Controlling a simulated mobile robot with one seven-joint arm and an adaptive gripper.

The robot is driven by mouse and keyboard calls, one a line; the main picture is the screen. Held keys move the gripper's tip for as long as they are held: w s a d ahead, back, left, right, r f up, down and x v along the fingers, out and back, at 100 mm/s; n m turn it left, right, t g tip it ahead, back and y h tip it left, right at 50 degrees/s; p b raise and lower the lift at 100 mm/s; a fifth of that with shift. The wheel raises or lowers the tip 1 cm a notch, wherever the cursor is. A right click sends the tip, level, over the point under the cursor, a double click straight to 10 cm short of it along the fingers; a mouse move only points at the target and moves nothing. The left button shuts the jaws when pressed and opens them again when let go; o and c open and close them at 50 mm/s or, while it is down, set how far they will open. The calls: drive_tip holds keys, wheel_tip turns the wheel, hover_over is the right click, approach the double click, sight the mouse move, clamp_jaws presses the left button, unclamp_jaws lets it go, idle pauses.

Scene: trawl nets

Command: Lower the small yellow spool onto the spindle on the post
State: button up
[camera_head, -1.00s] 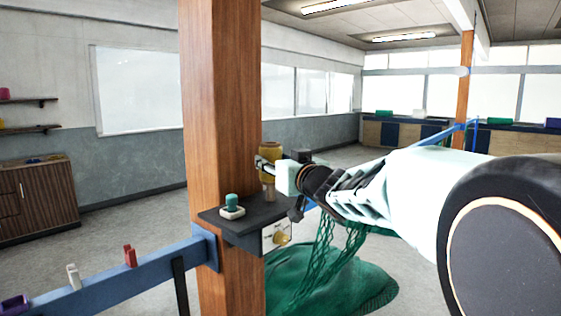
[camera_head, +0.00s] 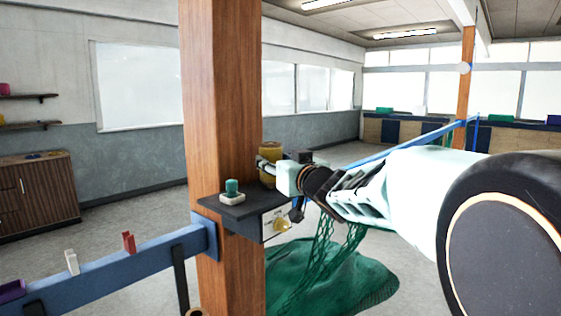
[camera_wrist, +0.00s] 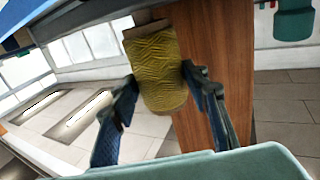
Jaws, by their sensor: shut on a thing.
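The small yellow spool (camera_head: 268,152), wound with yellow twine, is beside the wooden post (camera_head: 222,110), just above or at the dark shelf (camera_head: 250,204) fixed to it. My gripper (camera_head: 268,166) comes from the right and is shut on the spool. In the wrist view, the spool (camera_wrist: 158,70) sits between both fingers of the gripper (camera_wrist: 157,85), with the post (camera_wrist: 215,75) behind it. The spindle does not show clearly; my gripper and the spool cover that part of the shelf. I cannot tell whether the spool touches it.
A blue rail (camera_head: 110,262) with pegs runs left from the post. Green net (camera_head: 335,280) lies below.

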drive_tip(key=shift+f+b, duration=0.3)
drive_tip(key=shift+f, duration=0.2)
drive_tip(key=o, duration=1.3)
wheel_tip(320, 180, up, 10)
drive_tip(key=shift+r, duration=0.1)
